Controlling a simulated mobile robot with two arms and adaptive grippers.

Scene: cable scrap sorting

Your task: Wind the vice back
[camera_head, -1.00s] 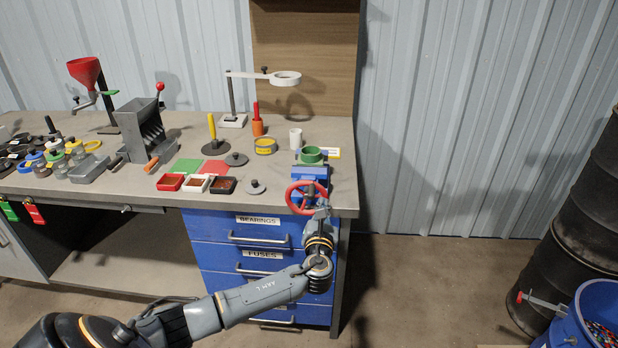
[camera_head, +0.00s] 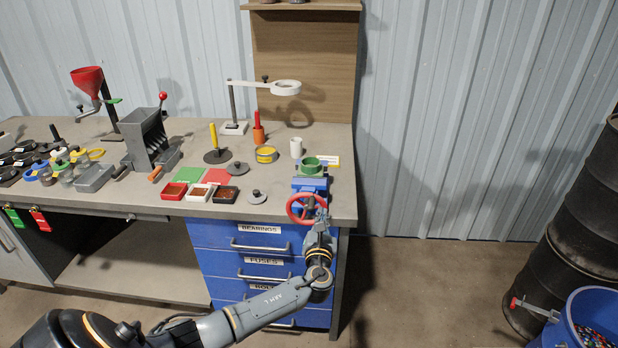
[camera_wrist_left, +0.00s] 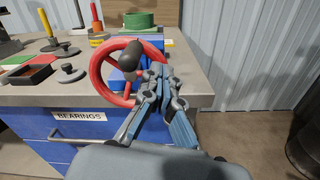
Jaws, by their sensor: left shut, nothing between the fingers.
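The blue vice (camera_head: 311,184) sits at the right front corner of the bench, with a green ring-shaped piece (camera_head: 312,168) at its top. Its red handwheel (camera_head: 289,212) faces me over the front edge; the wheel's dark knob (camera_wrist_left: 130,58) shows at the upper middle of the wheel in the left wrist view. My left gripper (camera_head: 321,218) is at the wheel's lower right. Its fingers (camera_wrist_left: 160,72) are shut with nothing between them and overlap the wheel's right side in the wrist view; I cannot tell whether they touch it. My right gripper is not in view.
Blue drawers (camera_head: 262,241) are below the bench top. A blue bin (camera_head: 590,300) and black barrels stand at the far right, with clear floor between.

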